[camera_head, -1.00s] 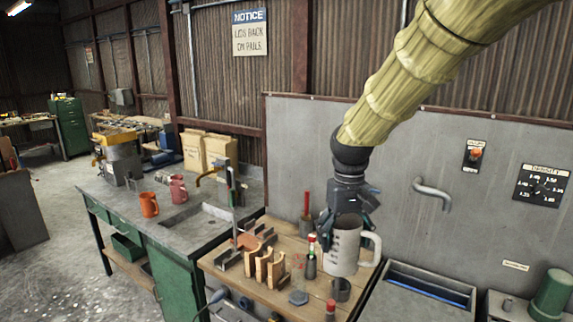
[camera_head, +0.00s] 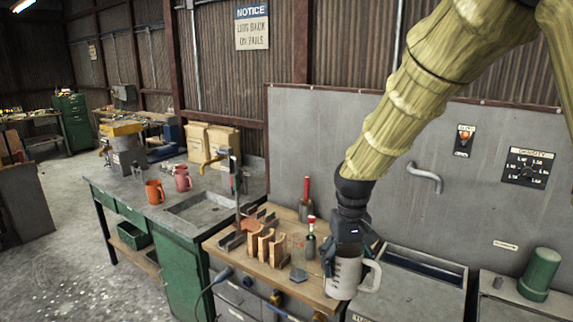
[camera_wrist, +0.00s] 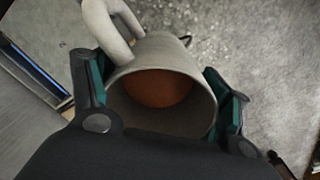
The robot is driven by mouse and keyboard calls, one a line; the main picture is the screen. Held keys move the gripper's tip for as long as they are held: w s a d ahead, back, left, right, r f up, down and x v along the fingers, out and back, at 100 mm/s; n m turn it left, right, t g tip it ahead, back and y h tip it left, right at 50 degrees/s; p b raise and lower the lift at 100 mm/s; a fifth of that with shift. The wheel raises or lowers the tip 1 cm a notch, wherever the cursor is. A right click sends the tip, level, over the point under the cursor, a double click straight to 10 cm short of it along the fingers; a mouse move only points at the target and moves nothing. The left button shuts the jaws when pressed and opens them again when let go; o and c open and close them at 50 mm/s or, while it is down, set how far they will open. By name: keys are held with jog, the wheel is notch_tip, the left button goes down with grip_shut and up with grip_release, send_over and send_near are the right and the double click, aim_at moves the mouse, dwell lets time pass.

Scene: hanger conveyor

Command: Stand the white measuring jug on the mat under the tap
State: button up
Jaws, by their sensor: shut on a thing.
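The white measuring jug (camera_head: 344,279) has dark graduation marks and a handle on its right in the head view. My gripper (camera_head: 346,258) is shut on its upper body. In the wrist view the jug (camera_wrist: 161,57) is gripped from both sides, with a reddish-brown surface inside. Speckled floor shows beyond it. A brass tap (camera_head: 212,163) stands at the sink on the left bench, and a grey bent spout (camera_head: 427,176) sticks out of the wall panel. I cannot make out for sure which is the task's tap. No mat can be told clearly.
The wooden table (camera_head: 290,291) carries wooden rack pieces (camera_head: 263,247), a red-topped bottle (camera_head: 311,241) and a red-handled tool in a pot (camera_head: 306,203). A sink (camera_head: 205,207) and red mugs (camera_head: 155,191) are on the left bench. An open tank (camera_head: 425,265) is right of the jug.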

jog(key=s+d+f+b, duration=0.1)
jog(key=s+f+b, duration=0.1)
jog(key=f, duration=1)
jog(key=s+d+f+m+b, duration=0.1)
jog(key=s+f+b, duration=0.2)
jog(key=f, duration=1)
jog(key=s+d+f+b, duration=0.1)
jog(key=s+f+b, duration=0.2)
jog(key=f, duration=1)
jog(key=shift+s+d+m+b, duration=0.25)
jog(key=shift+m+b, duration=0.15)
jog(key=shift+b, duration=0.5)
